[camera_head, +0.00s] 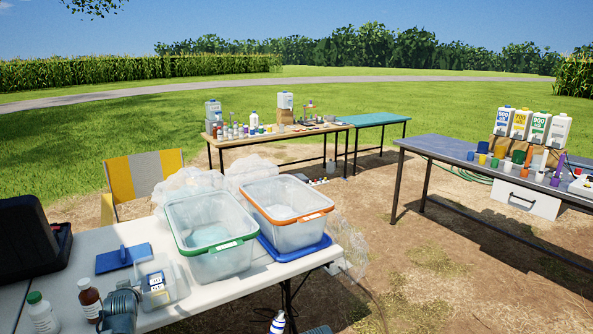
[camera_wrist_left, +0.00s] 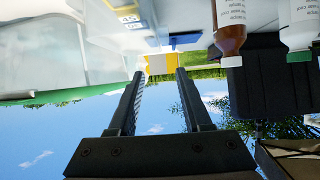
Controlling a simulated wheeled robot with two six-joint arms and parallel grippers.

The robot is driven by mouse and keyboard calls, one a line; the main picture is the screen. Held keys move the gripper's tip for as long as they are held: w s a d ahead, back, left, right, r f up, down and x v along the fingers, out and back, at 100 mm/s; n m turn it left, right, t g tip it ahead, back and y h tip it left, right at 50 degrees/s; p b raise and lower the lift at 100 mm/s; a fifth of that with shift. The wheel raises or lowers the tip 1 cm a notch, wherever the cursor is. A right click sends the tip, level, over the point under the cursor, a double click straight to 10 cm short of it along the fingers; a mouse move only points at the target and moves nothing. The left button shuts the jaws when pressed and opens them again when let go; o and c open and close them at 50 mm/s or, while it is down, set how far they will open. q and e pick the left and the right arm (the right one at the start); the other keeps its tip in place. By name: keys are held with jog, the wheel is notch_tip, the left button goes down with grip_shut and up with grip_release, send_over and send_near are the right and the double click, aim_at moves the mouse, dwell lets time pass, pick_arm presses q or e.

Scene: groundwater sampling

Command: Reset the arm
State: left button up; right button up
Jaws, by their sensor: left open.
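My left gripper (camera_wrist_left: 160,71) shows in the left wrist view, which is upside down. Its two black fingers stand apart with nothing between them. In that view a brown bottle (camera_wrist_left: 230,28) and a white bottle with a green cap (camera_wrist_left: 299,25) are close by, to one side of the fingers. In the head view a grey rounded part at the lower left, beside the brown bottle (camera_head: 89,299), looks like my left arm; its fingers cannot be made out there. My right gripper is in neither view.
The white table (camera_head: 180,318) holds a green-rimmed tub (camera_head: 211,262), an orange-rimmed tub (camera_head: 288,238) on a blue lid, a small clear box (camera_head: 160,290), a blue clipboard-like item (camera_head: 124,257) and a black case (camera_head: 30,235). A grey table (camera_head: 440,152) stands right.

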pick_arm(q)
jog(key=s+d+f+m+g+h+b, duration=0.2)
jog(key=d+f, duration=0.3)
jog(key=d, duration=0.3)
jog(key=s+d+f+m+g+h+b, duration=0.15)
jog(key=d+f, duration=0.25)
jog(key=d, duration=0.5)
jog(key=s+d+f+m+g+h+b, duration=0.1)
jog(key=s+d+f, duration=0.1)
jog(key=d+f, duration=0.45)
jog(key=s+d+f+m+g+b, duration=0.2)
jog(key=s+d+f+g, duration=0.1)
jog(key=s+d, duration=0.65)
jog(key=s+d+f+m+g+b, duration=0.3)
jog(key=s+d+g, duration=0.1)
jog(key=s+d, duration=0.55)
notch_tip(320, 180, up, 18)
jog(key=p, duration=1.8)
jog(key=shift+d+r+p, duration=0.15)
jog(key=shift+r+p, duration=0.1)
jog(key=shift+p, duration=0.05)
jog(key=shift+s+h, duration=0.1)
jog(key=shift+h, duration=0.15)
